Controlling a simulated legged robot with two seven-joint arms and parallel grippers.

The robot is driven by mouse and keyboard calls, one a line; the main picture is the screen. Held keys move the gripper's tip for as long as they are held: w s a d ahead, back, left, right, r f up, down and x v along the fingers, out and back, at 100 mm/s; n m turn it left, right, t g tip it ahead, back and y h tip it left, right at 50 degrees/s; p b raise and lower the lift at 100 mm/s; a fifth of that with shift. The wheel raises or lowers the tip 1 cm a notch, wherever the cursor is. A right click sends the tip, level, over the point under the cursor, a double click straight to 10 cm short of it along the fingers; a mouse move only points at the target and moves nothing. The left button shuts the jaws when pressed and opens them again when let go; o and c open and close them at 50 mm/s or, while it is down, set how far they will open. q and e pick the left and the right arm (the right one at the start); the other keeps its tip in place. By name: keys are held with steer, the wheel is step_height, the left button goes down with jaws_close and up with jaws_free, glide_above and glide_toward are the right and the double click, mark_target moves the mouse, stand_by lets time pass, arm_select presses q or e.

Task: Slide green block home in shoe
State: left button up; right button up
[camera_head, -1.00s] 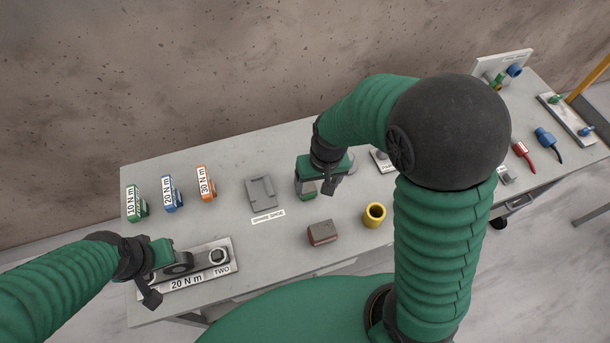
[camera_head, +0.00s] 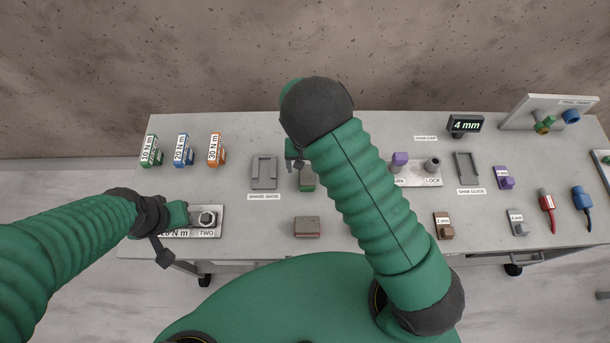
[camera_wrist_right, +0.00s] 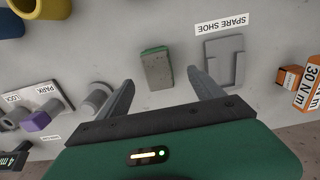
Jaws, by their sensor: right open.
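The green block (camera_head: 307,181) stands on the grey bench, partly hidden by my right arm in the head view. In the right wrist view the block (camera_wrist_right: 157,68) shows a green side and a grey top, apart from the grey shoe (camera_wrist_right: 225,62), a slotted plate labelled SPARE SHOE. The shoe (camera_head: 264,172) lies just left of the block in the head view and looks empty. My right gripper (camera_wrist_right: 160,78) is open, with its fingers either side of the block in that view; contact is not visible. My left gripper (camera_head: 180,214) is at the plate marked TWO; its jaws are unclear.
A red-and-grey block (camera_head: 307,227) lies in front. Green, blue and orange tagged blocks stand at the left, the orange one (camera_head: 215,150) nearest the shoe. The PARK/LOCK plate (camera_head: 415,180) and another slotted plate (camera_head: 467,167) lie right. A yellow cup (camera_wrist_right: 42,8) is nearby.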

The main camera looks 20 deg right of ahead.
mark_target(306, 174)
steer(key=f, duration=0.1)
steer(key=d+f+p, duration=0.1)
steer(key=f, duration=0.2)
steer(key=shift+w+d+f+p, duration=0.1)
steer(key=shift+d+f+p, duration=0.2)
steer(key=f, duration=0.2)
steer(key=f+p, duration=0.1)
steer(key=shift+w+a+f, duration=0.2)
steer(key=shift+a+f, duration=0.05)
steer(key=shift+w+a+f, duration=0.1)
steer(key=shift+a, duration=0.3)
steer(key=shift+c, duration=0.7)
steer(key=shift+d, duration=0.45)
steer(key=c, duration=1.2)
steer(key=shift+a, duration=0.1)
jaws_close()
arm_select(q)
steer(key=r, duration=0.1)
steer(key=d+r, duration=0.1)
steer(key=r, duration=0.1)
arm_select(e)
steer(key=shift+a, duration=0.15)
